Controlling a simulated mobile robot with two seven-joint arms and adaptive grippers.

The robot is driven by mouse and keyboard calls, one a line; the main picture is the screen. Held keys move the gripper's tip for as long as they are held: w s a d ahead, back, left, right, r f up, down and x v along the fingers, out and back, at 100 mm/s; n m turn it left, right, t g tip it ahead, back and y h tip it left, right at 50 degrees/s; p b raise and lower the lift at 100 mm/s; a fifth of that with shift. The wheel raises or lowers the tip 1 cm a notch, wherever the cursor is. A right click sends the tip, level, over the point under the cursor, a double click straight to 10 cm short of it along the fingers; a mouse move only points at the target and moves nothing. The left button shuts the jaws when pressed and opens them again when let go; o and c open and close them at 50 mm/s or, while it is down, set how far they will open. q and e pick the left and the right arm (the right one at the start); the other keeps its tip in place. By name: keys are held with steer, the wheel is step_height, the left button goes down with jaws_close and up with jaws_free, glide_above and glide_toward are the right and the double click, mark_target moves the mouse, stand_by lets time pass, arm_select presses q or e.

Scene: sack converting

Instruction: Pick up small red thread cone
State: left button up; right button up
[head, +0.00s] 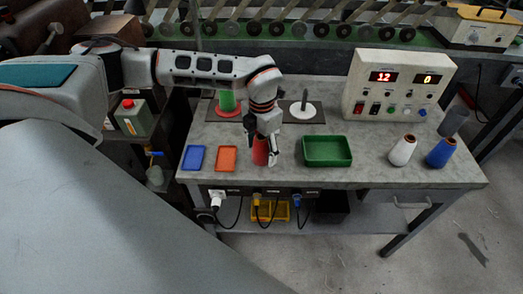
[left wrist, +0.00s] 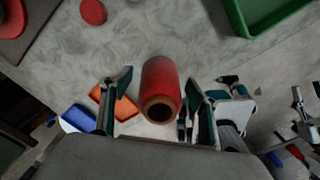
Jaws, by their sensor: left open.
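The small red thread cone (head: 260,152) stands on the grey table near its front edge, partly hidden by my left gripper in the head view. My left gripper (head: 267,150) comes down over it from above. In the left wrist view, the red cone (left wrist: 161,82) lies between the two open fingers of my left gripper (left wrist: 159,78), with its hollow end facing the camera. A gap shows on both sides, so the fingers look apart from it. My right gripper is not in view.
A green tray (head: 327,150) is right of the cone; orange (head: 227,159) and blue (head: 194,157) trays are left. A green cone (head: 228,101) and a spindle (head: 303,108) stand behind. White (head: 403,150) and blue (head: 440,152) cones and a control box (head: 400,85) are right.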

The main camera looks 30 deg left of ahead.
arm_select(q)
steer(key=c, duration=1.3)
steer(key=shift+r, duration=0.1)
step_height(320, 180, up, 20)
steer(key=shift+f, duration=0.1)
